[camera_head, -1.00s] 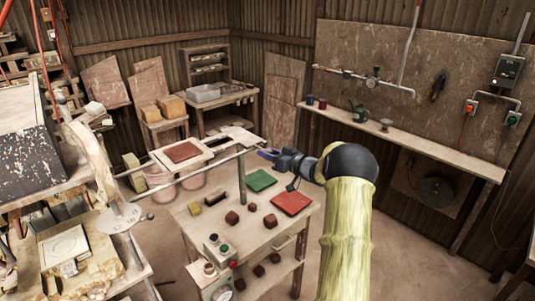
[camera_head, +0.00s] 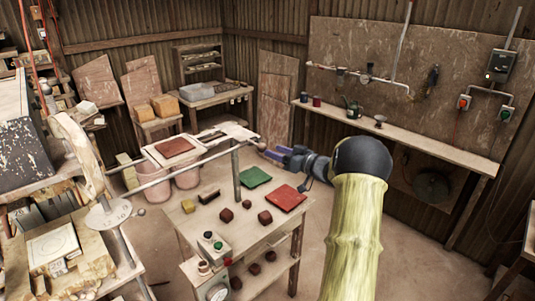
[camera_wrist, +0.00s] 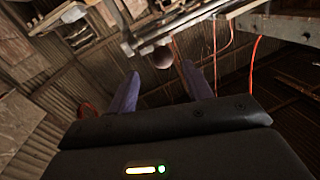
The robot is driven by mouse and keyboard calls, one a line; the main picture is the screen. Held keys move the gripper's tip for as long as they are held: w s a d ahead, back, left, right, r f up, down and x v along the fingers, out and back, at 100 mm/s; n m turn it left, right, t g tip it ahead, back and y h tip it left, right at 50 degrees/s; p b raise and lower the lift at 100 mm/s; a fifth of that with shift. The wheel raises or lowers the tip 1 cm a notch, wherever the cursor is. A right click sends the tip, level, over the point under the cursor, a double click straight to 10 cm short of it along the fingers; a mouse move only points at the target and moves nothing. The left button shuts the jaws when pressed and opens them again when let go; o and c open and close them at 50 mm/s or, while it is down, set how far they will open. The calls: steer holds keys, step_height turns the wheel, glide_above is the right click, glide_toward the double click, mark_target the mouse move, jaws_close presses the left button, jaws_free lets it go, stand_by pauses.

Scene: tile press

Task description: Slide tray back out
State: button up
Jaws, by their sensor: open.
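The pale tray (camera_head: 152,155) with a red-brown tile (camera_head: 175,147) on it sits across two metal rails (camera_head: 207,160) in the head view, left of my gripper (camera_head: 265,153). My gripper is open, at the right end of the rails. A small round knob (camera_head: 261,145) shows by its fingertips. In the wrist view a dark round knob (camera_wrist: 163,57) appears between and beyond the two spread fingers (camera_wrist: 160,80). Nothing is seen held. I cannot tell whether the knob touches the fingers or what it is fixed to.
A work table (camera_head: 225,235) carries a green tile (camera_head: 254,177), a red tile (camera_head: 287,197), several dark clay lumps and a control box (camera_head: 213,246). A post (camera_head: 236,175) rises under the rails. A wall shelf (camera_head: 400,135) stands right; floor between is clear.

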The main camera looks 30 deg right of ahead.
steer(key=b+v, duration=0.3)
steer(key=v, duration=0.8)
steer(key=shift+s+d, duration=0.2)
steer(key=shift+s, duration=0.05)
steer(key=w+a+f+m+g+h, duration=0.1)
steer(key=w+a+f+m+h, duration=0.1)
steer(key=a+h, duration=0.3)
steer(key=w+a+f+m+g+h, duration=0.1)
steer(key=w+a+m+h, duration=0.1)
steer(key=a+h, duration=0.35)
steer(key=s+a+f+g+y, duration=0.1)
steer(key=s+a+f+g, duration=0.4)
steer(key=s+a, duration=0.5)
steer(key=s+a+f+g+y, duration=0.1)
steer(key=s+a+f+g, duration=0.5)
steer(key=s+a, duration=0.4)
steer(key=s, duration=0.5)
steer(key=shift+s+a+f+n, duration=0.15)
steer(key=shift+s+a+n, duration=0.05)
steer(key=shift+a+n, duration=0.2)
steer(key=shift+d, duration=0.1)
